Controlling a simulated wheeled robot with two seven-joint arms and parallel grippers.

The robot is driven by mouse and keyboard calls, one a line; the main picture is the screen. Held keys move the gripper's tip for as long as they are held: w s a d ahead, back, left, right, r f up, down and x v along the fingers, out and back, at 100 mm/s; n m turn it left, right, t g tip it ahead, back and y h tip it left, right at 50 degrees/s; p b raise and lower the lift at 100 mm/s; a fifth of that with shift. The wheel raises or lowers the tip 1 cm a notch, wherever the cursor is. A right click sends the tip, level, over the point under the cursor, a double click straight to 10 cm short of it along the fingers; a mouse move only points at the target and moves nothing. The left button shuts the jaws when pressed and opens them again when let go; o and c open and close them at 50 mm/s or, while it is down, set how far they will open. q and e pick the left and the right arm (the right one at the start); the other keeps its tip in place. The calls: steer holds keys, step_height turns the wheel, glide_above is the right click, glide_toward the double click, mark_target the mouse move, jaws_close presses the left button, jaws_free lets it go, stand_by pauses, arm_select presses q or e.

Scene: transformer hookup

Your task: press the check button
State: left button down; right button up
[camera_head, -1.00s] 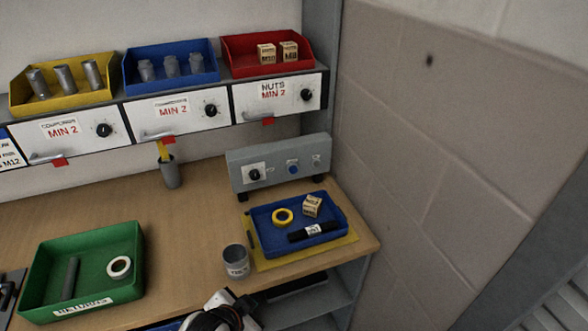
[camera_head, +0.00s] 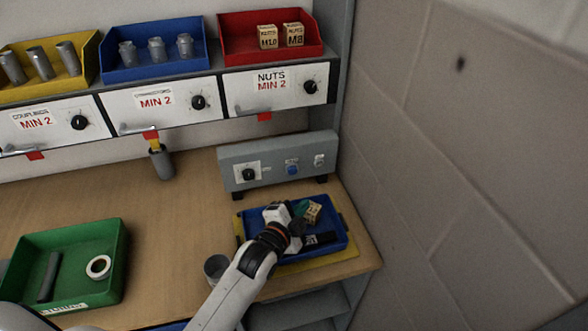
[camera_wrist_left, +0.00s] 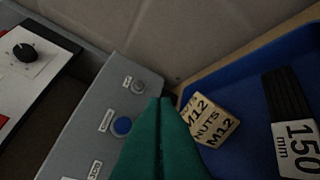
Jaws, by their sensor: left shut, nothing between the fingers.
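A grey control box (camera_head: 268,166) stands at the back right of the bench. Its front has a blue button (camera_head: 292,169), a black knob (camera_head: 249,174) to the left and a small grey control (camera_head: 319,160) to the right. In the left wrist view the blue button (camera_wrist_left: 122,126) and the grey control (camera_wrist_left: 138,87) show clearly; their labels are too small to read surely. My left gripper (camera_head: 302,208) is shut and empty, over the blue tray in front of the box. Its green fingers (camera_wrist_left: 160,102) appear beside the blue button in the wrist view, apparently apart from it.
The blue tray (camera_head: 343,243) on a yellow mat holds a nuts box (camera_head: 313,212) and a black piece marked 150 mm (camera_wrist_left: 290,120). A grey can (camera_head: 214,267) stands left of it. A green tray (camera_head: 118,262) is further left. A block wall (camera_head: 440,180) closes the right side.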

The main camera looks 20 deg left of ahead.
mark_target(292, 170)
arm_select(q)
steer(key=w+a+b, duration=0.3)
steer(key=w+a, duration=0.2)
steer(key=w, duration=0.2)
steer(key=shift+w, duration=0.4)
arm_select(e)
steer(key=f, duration=0.1)
steer(key=w+f, duration=0.1)
steer(key=f, duration=0.1)
steer(key=shift+w+a+f, duration=0.1)
steer(key=shift+w+a, duration=0.2)
arm_select(q)
steer(key=shift+f, duration=0.15)
arm_select(e)
steer(key=shift+d, duration=0.1)
steer(key=shift+w, duration=0.2)
stand_by(0.7)
arm_select(q)
steer(key=shift+w, duration=0.15)
steer(key=shift+w+a, duration=0.2)
